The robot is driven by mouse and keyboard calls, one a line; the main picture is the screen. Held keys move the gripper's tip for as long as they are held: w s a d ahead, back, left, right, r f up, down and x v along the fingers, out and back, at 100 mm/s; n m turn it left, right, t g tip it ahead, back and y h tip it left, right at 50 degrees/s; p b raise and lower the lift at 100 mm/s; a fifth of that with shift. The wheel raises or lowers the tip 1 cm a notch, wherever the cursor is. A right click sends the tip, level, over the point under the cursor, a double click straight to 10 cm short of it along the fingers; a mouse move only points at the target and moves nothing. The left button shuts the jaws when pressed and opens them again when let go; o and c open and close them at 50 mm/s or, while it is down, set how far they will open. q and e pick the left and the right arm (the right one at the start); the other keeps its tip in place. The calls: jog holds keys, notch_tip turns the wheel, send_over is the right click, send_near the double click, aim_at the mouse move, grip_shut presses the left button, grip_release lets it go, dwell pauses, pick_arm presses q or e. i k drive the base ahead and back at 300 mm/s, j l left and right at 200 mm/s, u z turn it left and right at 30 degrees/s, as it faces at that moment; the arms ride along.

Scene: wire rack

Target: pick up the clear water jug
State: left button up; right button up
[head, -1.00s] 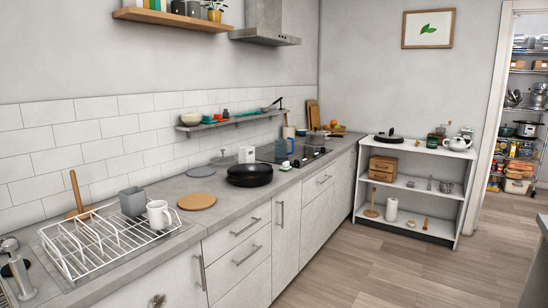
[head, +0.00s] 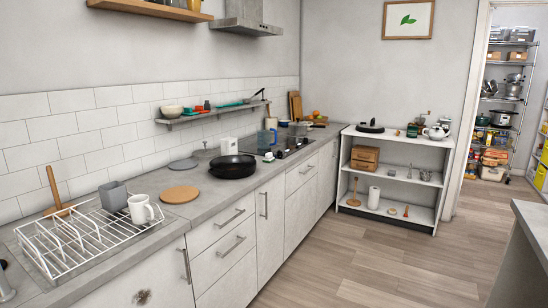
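A see-through bluish jug with a blue handle (head: 264,141), which looks like the clear water jug, stands upright on the counter beside the cooktop. It is small and distant in the head view. A black pan (head: 233,166) stands in front of it, to its left. Neither of my grippers shows in the head view.
A white shelf unit (head: 440,178) stands at the back. Wooden floor (head: 330,262) is open in the middle; another counter edge (head: 530,225) is at right.

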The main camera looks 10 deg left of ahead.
aim_at(263, 132)
jog(key=i, duration=1.65)
